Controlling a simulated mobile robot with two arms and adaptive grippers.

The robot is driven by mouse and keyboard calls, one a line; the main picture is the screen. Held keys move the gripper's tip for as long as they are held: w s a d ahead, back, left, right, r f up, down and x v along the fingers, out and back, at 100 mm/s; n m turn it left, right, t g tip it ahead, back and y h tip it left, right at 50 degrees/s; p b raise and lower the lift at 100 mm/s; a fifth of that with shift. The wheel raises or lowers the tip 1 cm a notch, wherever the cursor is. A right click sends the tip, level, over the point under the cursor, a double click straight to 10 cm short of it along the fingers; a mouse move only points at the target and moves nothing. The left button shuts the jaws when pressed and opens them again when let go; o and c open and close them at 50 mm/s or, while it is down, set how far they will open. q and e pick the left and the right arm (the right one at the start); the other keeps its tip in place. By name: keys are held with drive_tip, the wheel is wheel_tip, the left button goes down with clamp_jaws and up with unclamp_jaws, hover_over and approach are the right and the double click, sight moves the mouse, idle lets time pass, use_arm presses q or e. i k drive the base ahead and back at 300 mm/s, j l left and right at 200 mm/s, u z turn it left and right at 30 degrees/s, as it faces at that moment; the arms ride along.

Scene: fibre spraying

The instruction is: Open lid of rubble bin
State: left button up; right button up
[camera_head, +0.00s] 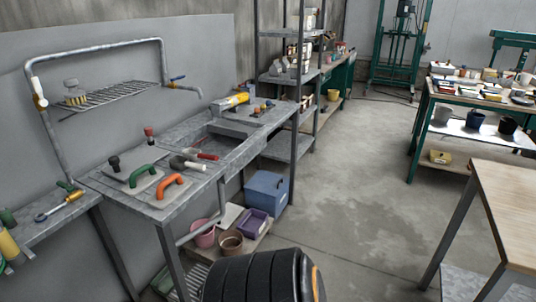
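I cannot surely tell which thing is the rubble bin. A blue box (267,196) with a dark handle-like part stands low, right of the grey workbench. It looks closed. Next to it, on the low shelf, are an open purple crate (252,224), a pink bucket (203,235) and a brown pot (231,242). A black ribbed rounded shape (255,279) with an orange edge fills the bottom middle and is cut off by the frame; what it is I cannot tell. Neither of my grippers is in view.
The grey metal workbench (204,177) on the left carries trowels and other hand tools. A wooden-topped table (507,195) stands at the right front. A green-framed table (424,109) with tools stands behind it. The concrete floor (355,190) between is free.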

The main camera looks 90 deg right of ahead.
sight(263, 182)
drive_tip(key=z, duration=2.8)
drive_tip(key=i+l, duration=0.25)
drive_tip(key=i, duration=0.2)
drive_tip(key=i+l, duration=0.25)
drive_tip(key=i, duration=0.2)
drive_tip(key=i+l, duration=0.25)
drive_tip(key=i, duration=0.2)
drive_tip(key=l+z, duration=0.05)
